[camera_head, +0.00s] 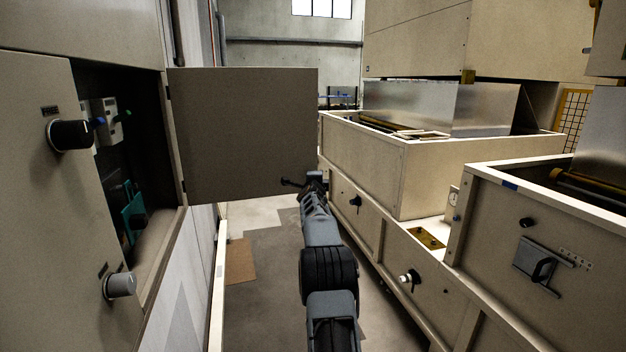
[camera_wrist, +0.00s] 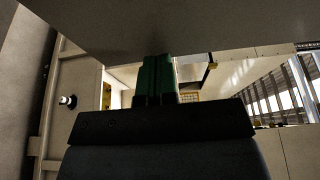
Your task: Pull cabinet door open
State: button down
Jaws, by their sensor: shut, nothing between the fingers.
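The cabinet door (camera_head: 245,135) is a flat grey-beige panel. It stands swung out from the cabinet at the left, hinged on its left side, and the dark opening (camera_head: 120,170) behind it shows. A small dark handle (camera_head: 291,183) sticks out near the door's lower right corner. My gripper (camera_head: 316,178) is at that corner, just right of the handle. In the wrist view its green fingers (camera_wrist: 157,76) are together with nothing between them. The door (camera_wrist: 190,22) fills the top of that view, close to the fingertips; I cannot tell whether they touch it.
Inside the cabinet are grey switch boxes (camera_head: 106,122) and teal parts (camera_head: 133,215). A nearer panel at left carries a black knob (camera_head: 70,134) and a grey knob (camera_head: 120,286). Beige hopper machines (camera_head: 430,180) line the right side. A floor aisle (camera_head: 262,275) runs between.

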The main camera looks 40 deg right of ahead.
jog(key=s+a+b, duration=0.5)
jog(key=s+b, duration=0.6)
jog(key=s, duration=0.1)
jog(key=shift+s, duration=0.35)
jog(key=shift+a+r, duration=0.1)
